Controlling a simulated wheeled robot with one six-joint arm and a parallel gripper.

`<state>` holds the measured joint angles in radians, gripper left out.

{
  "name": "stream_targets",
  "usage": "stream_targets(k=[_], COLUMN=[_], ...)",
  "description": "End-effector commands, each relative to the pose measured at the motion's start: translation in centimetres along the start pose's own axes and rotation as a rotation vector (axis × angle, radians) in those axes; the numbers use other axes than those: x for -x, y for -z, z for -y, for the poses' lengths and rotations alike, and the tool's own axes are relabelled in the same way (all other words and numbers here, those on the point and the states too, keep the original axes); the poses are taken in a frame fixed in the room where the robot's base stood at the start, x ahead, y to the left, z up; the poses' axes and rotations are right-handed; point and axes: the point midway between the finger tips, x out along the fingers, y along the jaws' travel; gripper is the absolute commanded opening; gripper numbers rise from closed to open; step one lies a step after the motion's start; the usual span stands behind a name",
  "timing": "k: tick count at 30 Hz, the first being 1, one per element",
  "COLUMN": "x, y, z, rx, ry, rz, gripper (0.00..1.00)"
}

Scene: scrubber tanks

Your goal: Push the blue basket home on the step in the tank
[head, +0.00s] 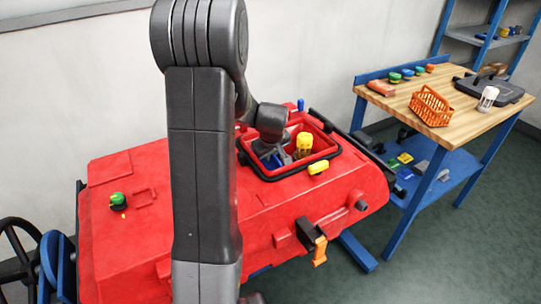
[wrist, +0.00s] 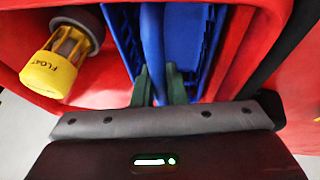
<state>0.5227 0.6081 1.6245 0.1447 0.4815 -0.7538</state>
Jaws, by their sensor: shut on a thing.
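The blue basket (wrist: 188,42) is inside the open tank (head: 243,158) of the red machine. My gripper (wrist: 157,86) reaches down into the opening and is shut on the basket's upright blue handle. In the head view, a little of the blue basket (head: 267,162) shows below my gripper (head: 281,157); my wrist and the tank rim hide most of it. The step under the basket is hidden, so I cannot tell whether the basket is seated. A yellow float (wrist: 52,72) with a cage stands beside the basket in the tank, and also shows in the head view (head: 304,142).
The tank opening has a raised red wall with a dark seal. A yellow latch (head: 318,167) sits on its near rim. A workbench (head: 447,120) with an orange basket (head: 430,106) stands at the right. Grey floor lies open at the front right.

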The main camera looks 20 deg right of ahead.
Motion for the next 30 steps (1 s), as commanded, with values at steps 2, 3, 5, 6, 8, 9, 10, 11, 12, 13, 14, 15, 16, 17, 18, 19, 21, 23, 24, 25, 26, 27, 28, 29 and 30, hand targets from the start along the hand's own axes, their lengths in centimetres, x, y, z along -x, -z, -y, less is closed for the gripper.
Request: stream_targets(k=[2, 3, 5, 6, 8, 9, 10, 11, 12, 13, 14, 15, 16, 17, 18, 19, 21, 23, 24, 25, 26, 27, 28, 29, 30], x=[0.02, 0.03, 0.03, 0.03, 0.03, 0.02, 0.02, 0.02, 0.02, 0.02, 0.02, 0.02, 0.0, 0.0, 0.0, 0.0, 0.0, 0.0, 0.0, 0.0, 0.0, 0.0, 0.01, 0.01, 0.01], y=[0.03, 0.03, 0.03, 0.03, 0.03, 0.03, 0.03, 0.03, 0.02, 0.02, 0.02, 0.02, 0.01, 0.0, 0.0, 0.0, 0.0, 0.01, 0.01, 0.01, 0.01, 0.01, 0.01, 0.01, 0.01], z=[-0.02, -0.02, -0.02, -0.02, -0.02, -0.02, -0.02, -0.02, -0.02, -0.02, -0.01, -0.02, 0.0, 0.0, 0.0, 0.0, 0.0, 0.0, 0.0, 0.0, 0.0, 0.0, -0.01, -0.01, -0.01], rx=[0.0, 0.0, 0.0, 0.0, 0.0, 0.0, 0.0, 0.0, 0.0, 0.0, 0.0, 0.0, 0.0, 0.0, 0.0, 0.0, 0.0, 0.0, 0.0, 0.0, 0.0, 0.0, 0.0, 0.0, 0.0], ry=[0.0, 0.0, 0.0, 0.0, 0.0, 0.0, 0.0, 0.0, 0.0, 0.0, 0.0, 0.0, 0.0, 0.0, 0.0, 0.0, 0.0, 0.0, 0.0, 0.0, 0.0, 0.0, 0.0, 0.0, 0.0], rz=[0.0, 0.0, 0.0, 0.0, 0.0, 0.0, 0.0, 0.0, 0.0, 0.0, 0.0, 0.0, 0.0, 0.0, 0.0, 0.0, 0.0, 0.0, 0.0, 0.0, 0.0, 0.0, 0.0, 0.0, 0.0], gripper=[0.0, 0.0, 0.0, 0.18, 0.29, 0.37, 0.37, 0.37, 0.37, 0.37, 0.37, 0.37, 0.41, 0.47, 0.55, 0.59, 0.59, 0.59, 0.59, 0.59, 0.59, 0.59, 0.59, 0.59, 0.59])
